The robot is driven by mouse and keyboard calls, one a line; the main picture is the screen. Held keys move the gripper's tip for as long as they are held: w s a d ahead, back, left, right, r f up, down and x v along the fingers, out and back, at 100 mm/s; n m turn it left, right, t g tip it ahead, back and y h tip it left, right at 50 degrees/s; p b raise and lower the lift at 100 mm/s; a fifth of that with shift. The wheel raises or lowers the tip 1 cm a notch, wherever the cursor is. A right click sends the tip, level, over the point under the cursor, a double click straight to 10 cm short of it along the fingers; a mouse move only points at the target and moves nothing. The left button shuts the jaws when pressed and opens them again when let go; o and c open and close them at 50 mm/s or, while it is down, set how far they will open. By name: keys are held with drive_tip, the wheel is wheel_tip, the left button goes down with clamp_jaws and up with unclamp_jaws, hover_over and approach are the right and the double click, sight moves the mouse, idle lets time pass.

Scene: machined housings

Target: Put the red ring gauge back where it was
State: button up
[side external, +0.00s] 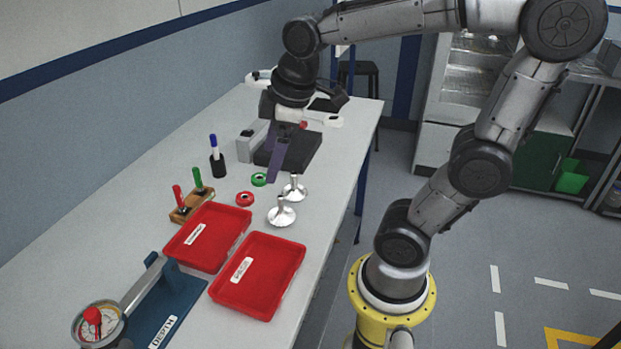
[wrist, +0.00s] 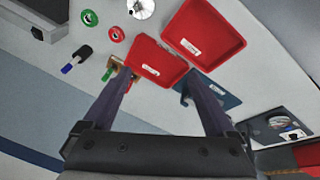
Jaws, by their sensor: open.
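The red ring gauge (side external: 245,199) lies flat on the bench, between the green ring gauge (side external: 259,180) and the labelled red tray (side external: 242,222). In the wrist view the red ring gauge (wrist: 116,34) is at upper left, next to the green ring gauge (wrist: 89,17). My gripper (side external: 273,180) has long purple fingers pointing down, beyond the rings from the side camera. In the wrist view my gripper (wrist: 160,78) has its fingers wide apart with nothing between them. The side view shows the fingers nearly edge-on, so their height above the bench is hard to tell.
A wooden block (side external: 186,213) holds red- and green-handled gauges. A black cup (side external: 217,166) holds a marker. Two silver stemmed pieces (side external: 281,212) (side external: 295,190) stand right of the rings. A second red tray (side external: 270,308) and a blue dial fixture (side external: 170,300) are nearer the camera.

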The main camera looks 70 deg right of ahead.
drive_tip(key=s+a+f+m+t, duration=0.1)
drive_tip(key=s+a+f+m, duration=0.1)
drive_tip(key=s+m, duration=0.3)
drive_tip(key=s+a, duration=0.1)
drive_tip(key=s, duration=0.2)
drive_tip(key=shift+s+t, duration=0.3)
drive_tip(key=shift+t, duration=0.1)
